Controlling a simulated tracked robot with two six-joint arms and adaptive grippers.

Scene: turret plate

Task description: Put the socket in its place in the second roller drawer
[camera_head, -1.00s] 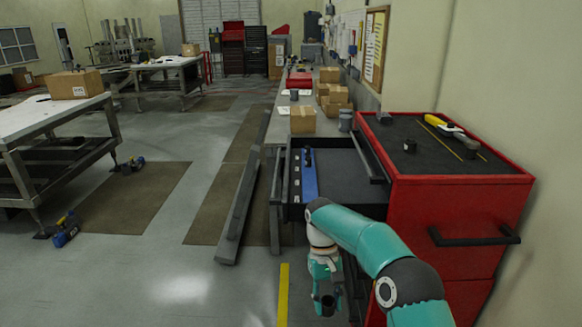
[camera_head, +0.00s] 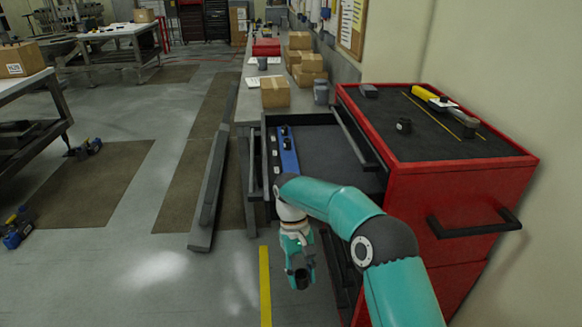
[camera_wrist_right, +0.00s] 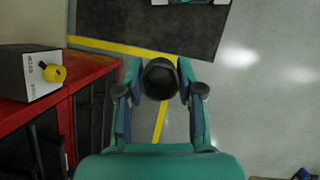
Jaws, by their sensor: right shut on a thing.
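My right gripper (camera_head: 299,272) is shut on a dark socket (camera_wrist_right: 160,80). The socket shows between the fingers in the right wrist view, and low in the head view as a dark ring (camera_head: 301,281). The gripper hangs over the floor, in front of an open drawer (camera_head: 340,160) of the red roller cabinet (camera_head: 460,190). A blue rail (camera_head: 288,155) with several small pieces lies along the left side of that drawer. My right forearm covers the drawer's near corner. My left gripper is not in view.
The cabinet top bears a small dark piece (camera_head: 404,125) and a yellow-handled tool (camera_head: 432,99). A bench with cardboard boxes (camera_head: 275,92) stands behind the drawer. A long grey beam (camera_head: 212,185) lies on the floor to the left. The floor beneath the gripper is clear.

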